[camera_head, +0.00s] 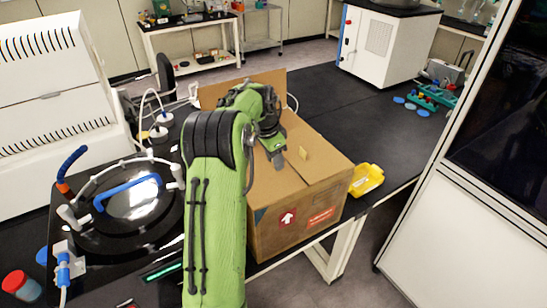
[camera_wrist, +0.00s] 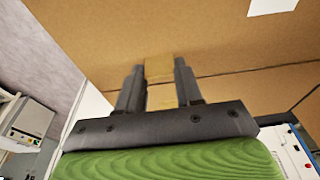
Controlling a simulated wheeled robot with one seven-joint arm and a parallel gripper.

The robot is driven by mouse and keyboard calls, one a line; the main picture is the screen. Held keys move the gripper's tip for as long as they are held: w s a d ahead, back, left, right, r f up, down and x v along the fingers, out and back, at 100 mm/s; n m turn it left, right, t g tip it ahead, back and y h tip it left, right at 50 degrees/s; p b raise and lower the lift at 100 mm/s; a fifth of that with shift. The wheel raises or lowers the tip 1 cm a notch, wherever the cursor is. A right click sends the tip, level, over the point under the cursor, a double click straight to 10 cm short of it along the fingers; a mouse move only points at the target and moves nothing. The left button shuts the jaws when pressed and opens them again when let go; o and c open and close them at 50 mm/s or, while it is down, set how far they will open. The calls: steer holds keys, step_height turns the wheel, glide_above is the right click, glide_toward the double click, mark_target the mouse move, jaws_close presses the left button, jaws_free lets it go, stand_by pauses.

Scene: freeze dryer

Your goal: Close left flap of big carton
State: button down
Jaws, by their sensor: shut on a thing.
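The big brown carton (camera_head: 278,232) stands on the black bench, with a red-and-white label on its front. Its top flaps lie about flat, with a seam running between the left flap (camera_head: 268,186) and the right flap (camera_head: 318,160). A small tab (camera_head: 303,152) sticks up from the right flap. My gripper (camera_head: 277,158) is over the left flap, close to the seam. In the wrist view, my gripper (camera_wrist: 160,78) is shut on a small tan cardboard tab (camera_wrist: 159,68) against the carton's cardboard. My arm hides part of the carton's left side.
A back flap (camera_head: 212,92) of the carton stands up. A yellow container (camera_head: 367,179) lies right of the carton. A round black apparatus with a blue handle (camera_head: 128,192) is at left.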

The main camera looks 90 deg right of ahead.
steer(key=shift+s, duration=0.2)
steer(key=c, duration=1)
jaws_free()
steer(key=shift+f, duration=0.1)
steer(key=shift+c, duration=0.2)
steer(key=o, duration=0.3)
steer(key=shift+s+d, duration=0.1)
steer(key=shift+w, duration=0.2)
steer(key=p+v, duration=0.2)
steer(key=v, duration=1.3)
steer(key=shift+r+p, duration=0.35)
steer(key=shift+r, duration=0.05)
steer(key=shift+w, duration=0.1)
